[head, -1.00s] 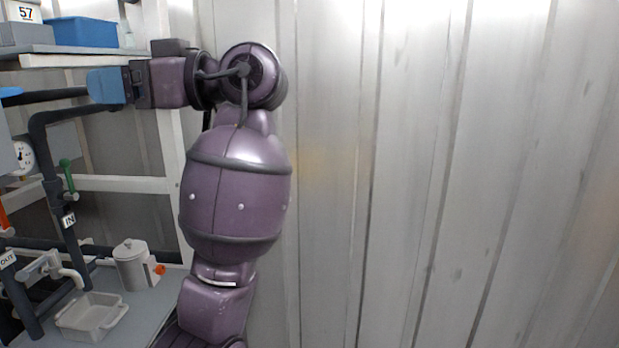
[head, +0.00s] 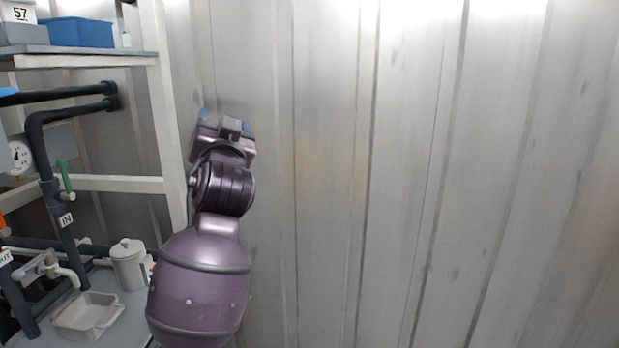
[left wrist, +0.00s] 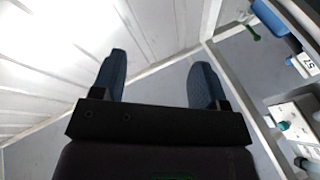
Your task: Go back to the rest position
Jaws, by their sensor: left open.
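My left gripper (head: 225,122) is at the top of my purple arm, in front of the corrugated metal wall and just right of the white rack post. In the left wrist view its two blue fingers (left wrist: 158,75) stand wide apart with nothing between them. The gap shows only grey floor and the foot of the wall. My right gripper is in neither view.
The white rack (head: 120,184) at left carries a blue bin (head: 76,33), dark pipes (head: 62,118) and a green valve handle (head: 65,176). Below are a lidded pot (head: 128,266) and a grey tray (head: 88,318). In front of the wall (head: 420,180) to the right is clear.

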